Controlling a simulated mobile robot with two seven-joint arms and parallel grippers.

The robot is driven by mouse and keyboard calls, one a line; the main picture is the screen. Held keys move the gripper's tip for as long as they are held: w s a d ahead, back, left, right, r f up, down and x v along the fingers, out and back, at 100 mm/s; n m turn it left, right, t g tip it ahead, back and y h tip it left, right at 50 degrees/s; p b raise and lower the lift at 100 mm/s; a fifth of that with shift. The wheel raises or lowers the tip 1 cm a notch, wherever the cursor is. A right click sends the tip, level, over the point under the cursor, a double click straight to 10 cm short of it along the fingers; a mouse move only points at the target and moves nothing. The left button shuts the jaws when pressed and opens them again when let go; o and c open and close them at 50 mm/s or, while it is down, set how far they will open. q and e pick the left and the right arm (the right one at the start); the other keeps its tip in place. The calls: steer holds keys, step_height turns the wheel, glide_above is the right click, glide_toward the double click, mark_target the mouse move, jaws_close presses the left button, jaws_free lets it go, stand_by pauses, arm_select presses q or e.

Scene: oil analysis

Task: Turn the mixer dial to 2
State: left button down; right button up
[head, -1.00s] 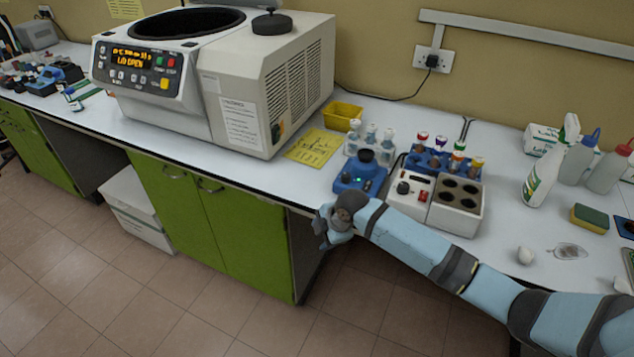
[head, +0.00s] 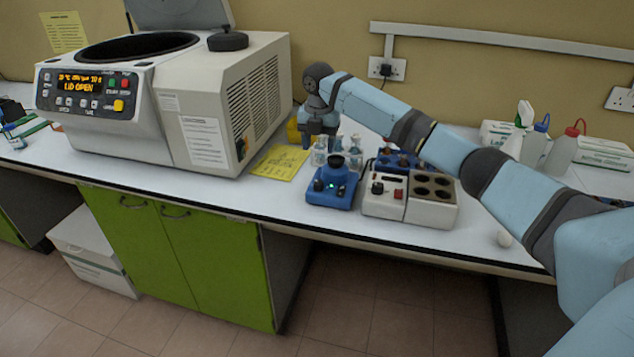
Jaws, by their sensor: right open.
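The blue mixer (head: 333,196) with a black round top (head: 337,161) stands on the white bench near its front edge. A small green light and dark knobs show on its front; the dial's number is too small to read. My right gripper (head: 319,143) points down above the bench, behind and slightly left of the mixer's top in the picture. It is open, with nothing seen in it, and apart from the mixer. It partly hides the yellow bin and the bottles behind. My left gripper is out of view.
A white heater block (head: 432,211) stands close right of the mixer. Small clear bottles (head: 355,150) stand just behind it. A yellow sheet (head: 280,162) lies to the left, beside the large centrifuge (head: 205,140). The bench strip in front of the centrifuge is clear.

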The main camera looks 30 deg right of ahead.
mark_target(319, 182)
step_height(319, 182, down, 10)
steer(key=shift+f, duration=0.75)
steer(key=shift+c, duration=0.5)
